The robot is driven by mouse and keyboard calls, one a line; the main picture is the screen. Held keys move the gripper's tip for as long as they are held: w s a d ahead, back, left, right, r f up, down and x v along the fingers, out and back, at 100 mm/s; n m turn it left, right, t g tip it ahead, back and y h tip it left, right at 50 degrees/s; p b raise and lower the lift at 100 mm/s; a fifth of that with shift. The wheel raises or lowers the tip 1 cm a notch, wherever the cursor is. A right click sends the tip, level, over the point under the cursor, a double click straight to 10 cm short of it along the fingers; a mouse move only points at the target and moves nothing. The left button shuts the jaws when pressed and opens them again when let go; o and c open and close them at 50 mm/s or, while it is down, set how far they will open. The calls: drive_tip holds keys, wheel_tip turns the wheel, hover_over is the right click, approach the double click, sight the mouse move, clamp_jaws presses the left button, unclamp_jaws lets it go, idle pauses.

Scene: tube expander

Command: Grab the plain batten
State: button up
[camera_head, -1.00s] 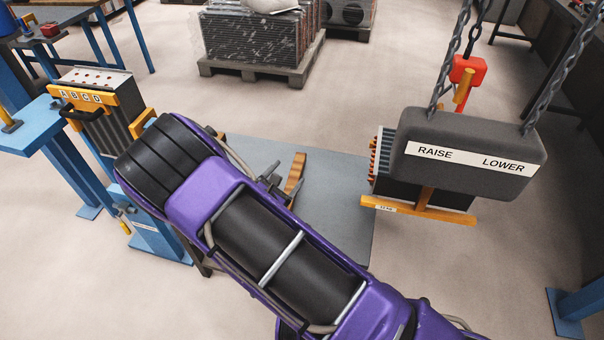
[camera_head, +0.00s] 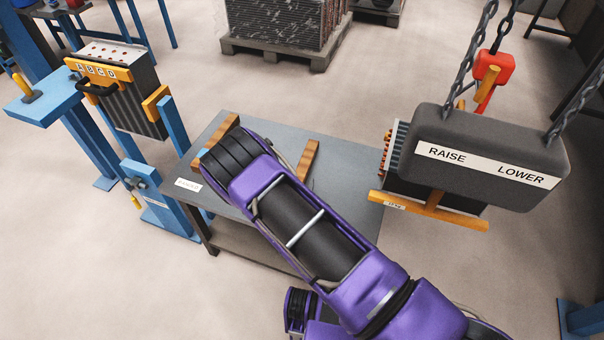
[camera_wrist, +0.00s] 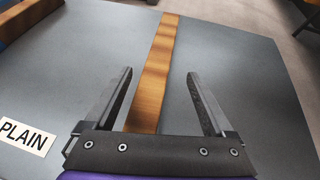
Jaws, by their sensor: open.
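The plain batten (camera_wrist: 152,82) is a bare wooden strip on the grey table. In the wrist view it runs lengthwise between the jaws of my gripper (camera_wrist: 160,73), which is open and apart from it on both sides. How high the fingers are above the table is hard to tell. A label reading PLAIN (camera_wrist: 24,136) lies on the table left of it. In the head view, a wooden batten (camera_head: 309,158) shows right of my wrist, partly hidden. My arm hides the gripper there.
Another batten (camera_head: 222,130) with a blue mark lies on the table's (camera_head: 270,140) left side; it shows at the wrist view's upper left (camera_wrist: 28,12). A hanging RAISE/LOWER pendant (camera_head: 490,155) is at right. A blue stand with a finned block (camera_head: 130,95) is at left.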

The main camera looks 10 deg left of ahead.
sight(302, 170)
drive_tip(key=shift+r+x, duration=0.2)
drive_tip(key=shift+x, duration=3.05)
drive_tip(key=shift+w+a, duration=0.1)
clamp_jaws()
